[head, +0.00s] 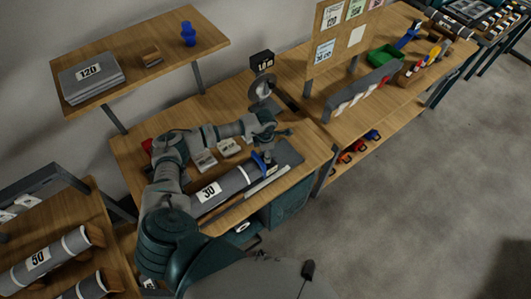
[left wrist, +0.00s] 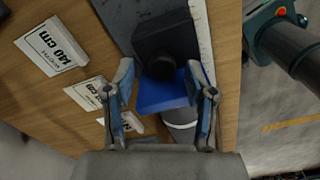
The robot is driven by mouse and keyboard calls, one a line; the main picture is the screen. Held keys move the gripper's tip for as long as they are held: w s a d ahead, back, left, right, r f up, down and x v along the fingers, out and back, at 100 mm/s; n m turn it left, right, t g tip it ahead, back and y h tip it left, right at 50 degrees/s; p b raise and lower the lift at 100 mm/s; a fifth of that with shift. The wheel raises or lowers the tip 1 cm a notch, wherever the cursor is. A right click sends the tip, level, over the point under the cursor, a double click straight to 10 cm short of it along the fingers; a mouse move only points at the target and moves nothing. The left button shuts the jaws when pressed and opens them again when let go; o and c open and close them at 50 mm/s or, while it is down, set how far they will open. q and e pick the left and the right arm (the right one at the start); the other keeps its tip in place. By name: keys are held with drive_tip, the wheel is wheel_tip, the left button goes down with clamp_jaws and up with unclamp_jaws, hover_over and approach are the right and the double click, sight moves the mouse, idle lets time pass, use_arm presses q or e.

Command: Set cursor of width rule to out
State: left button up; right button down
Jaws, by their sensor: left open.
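The width rule (head: 268,181) is a pale strip along the front of the bench, beside the grey roll labelled 30 (head: 208,191). Its cursor (head: 259,161) is a blue piece, partly hidden by my left gripper in the head view. In the left wrist view the blue cursor (left wrist: 165,103) carries a black block with a round knob and sits beside the white graduated edge of the rule (left wrist: 203,30). My left gripper (left wrist: 163,98) is open, its fingers on either side of the cursor; contact cannot be told. My right gripper is not in view.
White width plates, one marked 140 cm (left wrist: 52,45), lie on the bench left of the cursor. A shelf with a stack labelled 120 (head: 90,76) and a blue bottle (head: 188,35) overhangs behind.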

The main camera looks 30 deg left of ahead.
use_arm(q)
drive_tip(key=shift+f, duration=0.55)
drive_tip(key=shift+d, duration=0.1)
drive_tip(key=shift+c, duration=0.2)
